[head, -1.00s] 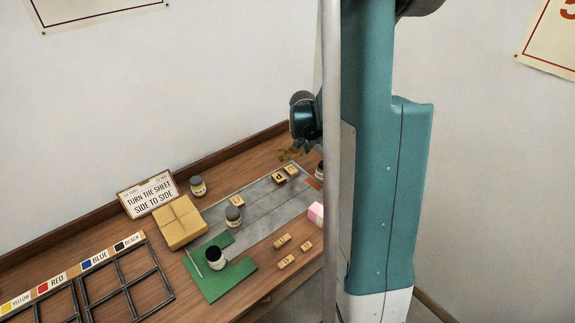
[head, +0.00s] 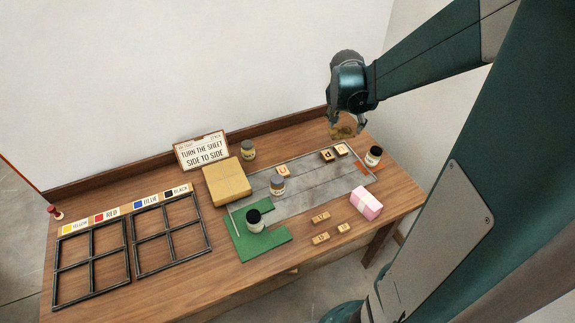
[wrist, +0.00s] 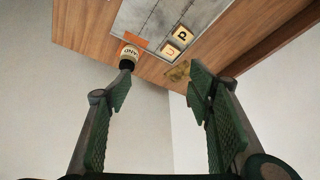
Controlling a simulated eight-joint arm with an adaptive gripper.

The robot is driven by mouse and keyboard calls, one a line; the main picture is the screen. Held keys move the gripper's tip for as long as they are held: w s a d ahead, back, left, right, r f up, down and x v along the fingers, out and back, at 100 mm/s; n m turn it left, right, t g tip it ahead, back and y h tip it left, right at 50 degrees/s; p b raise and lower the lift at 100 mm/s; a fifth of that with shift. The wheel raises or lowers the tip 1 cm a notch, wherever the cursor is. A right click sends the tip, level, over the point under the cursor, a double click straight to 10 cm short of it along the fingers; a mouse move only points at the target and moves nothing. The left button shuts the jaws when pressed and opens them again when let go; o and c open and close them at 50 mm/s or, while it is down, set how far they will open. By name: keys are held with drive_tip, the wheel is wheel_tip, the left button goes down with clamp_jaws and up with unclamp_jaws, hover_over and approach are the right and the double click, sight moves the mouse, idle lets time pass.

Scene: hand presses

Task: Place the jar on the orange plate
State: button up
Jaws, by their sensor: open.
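A dark-lidded jar (head: 374,154) with a pale label stands at the right end of the table. The orange plate (head: 371,170) lies right at it; I cannot tell whether the jar stands on it or at its edge. Both the jar (wrist: 128,54) and the orange plate (wrist: 139,41) show in the wrist view, near my left fingertip. Other similar jars stand by the yellow box (head: 248,150), on the grey sheet (head: 277,186) and on the green piece (head: 255,221). My gripper (head: 347,127) is open and empty above the table's back right, left of and behind the jar.
A crumpled brownish-yellow thing (head: 344,131) is below my gripper. Letter blocks (head: 327,155) lie on the grey sheet (head: 315,196), others in front. A pink block (head: 366,204), yellow box (head: 226,182), sign (head: 202,151) and black frames (head: 92,262) take up room. The back ledge (head: 290,130) is close.

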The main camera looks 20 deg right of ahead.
drive_tip(key=s+a+r+n+t+y, duration=0.1)
drive_tip(key=s+a+r+n, duration=0.25)
drive_tip(key=a, duration=0.45)
drive_tip(key=s+a+r+n+t, duration=0.1)
drive_tip(key=s+a+r+n, duration=0.15)
drive_tip(key=a+r, duration=0.45)
drive_tip(key=s+a+n+t+y, duration=0.1)
drive_tip(key=s+a+n, duration=0.1)
drive_tip(key=s+a, duration=0.4)
drive_tip(key=s+a+n+t+y, duration=0.1)
drive_tip(key=s+a+n, duration=0.2)
drive_tip(key=a, duration=0.7)
drive_tip(key=s, duration=0.2)
drive_tip(key=shift+s+n+y, duration=0.3)
drive_tip(key=shift+s+y, duration=0.1)
